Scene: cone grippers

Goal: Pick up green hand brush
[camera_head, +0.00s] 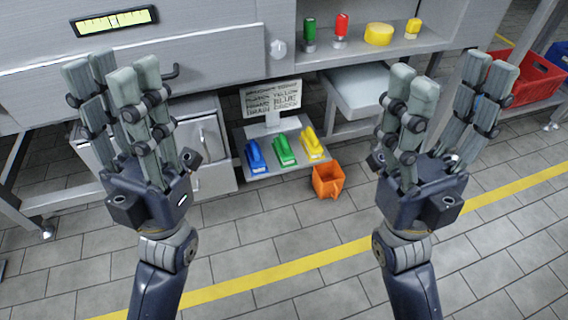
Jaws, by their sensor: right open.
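The green hand brush (284,148) lies on a small low metal shelf (262,170), between a blue hand brush (255,157) and a yellow hand brush (313,145). My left gripper (122,82) is raised at the left, its grey fingers pointing up, with nothing visible in it. It is well apart from the brush, and whether its fingers are open is unclear. My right gripper (435,88) is raised at the right, open and empty, also apart from the brush.
A sign (271,98) stands behind the brushes. An orange scoop-like container (328,181) is on the tiled floor beside the shelf. Green and red-topped items (341,30) and yellow items (379,34) stand on a higher shelf. A red crate (522,80) is at the right.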

